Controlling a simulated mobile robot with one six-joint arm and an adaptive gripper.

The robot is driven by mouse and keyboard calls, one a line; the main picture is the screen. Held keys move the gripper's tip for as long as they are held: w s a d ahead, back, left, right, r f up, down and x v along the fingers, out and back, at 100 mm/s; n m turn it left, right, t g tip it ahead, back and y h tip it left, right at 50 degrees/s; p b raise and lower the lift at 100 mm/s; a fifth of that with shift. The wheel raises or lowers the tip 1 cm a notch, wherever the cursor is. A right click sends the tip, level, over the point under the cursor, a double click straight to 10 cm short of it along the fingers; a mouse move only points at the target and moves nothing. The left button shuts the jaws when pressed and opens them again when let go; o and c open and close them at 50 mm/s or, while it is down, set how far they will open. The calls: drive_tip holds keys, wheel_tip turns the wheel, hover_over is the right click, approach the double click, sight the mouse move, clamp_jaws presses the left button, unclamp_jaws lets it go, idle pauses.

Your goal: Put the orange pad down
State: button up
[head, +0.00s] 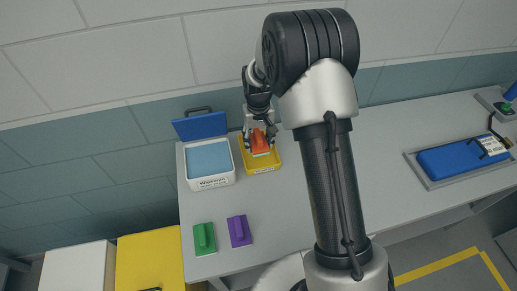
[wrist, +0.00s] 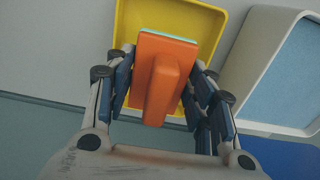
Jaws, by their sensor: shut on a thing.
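The orange pad (head: 259,144) is an orange block with a raised grip and a pale green underside. It is at the yellow tray (head: 263,169) on the bench, in the head view. My gripper (head: 260,132) is above the tray and shut on the pad. In the wrist view the orange pad (wrist: 161,78) sits between the fingers of my gripper (wrist: 160,85), over the yellow tray (wrist: 185,12). I cannot tell whether the pad touches the tray floor.
A white box (head: 211,183) with a blue inside and raised blue lid (head: 200,125) stands left of the tray. Green (head: 204,238) and purple (head: 239,231) pads lie in front. The bench middle is clear.

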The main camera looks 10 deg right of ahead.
sight(259, 148)
drive_tip(key=shift+f+b, duration=0.4)
drive_tip(key=shift+f, duration=1.65)
drive_tip(key=shift+f, duration=0.2)
drive_tip(key=o, duration=0.8)
drive_tip(key=shift+c, duration=0.2)
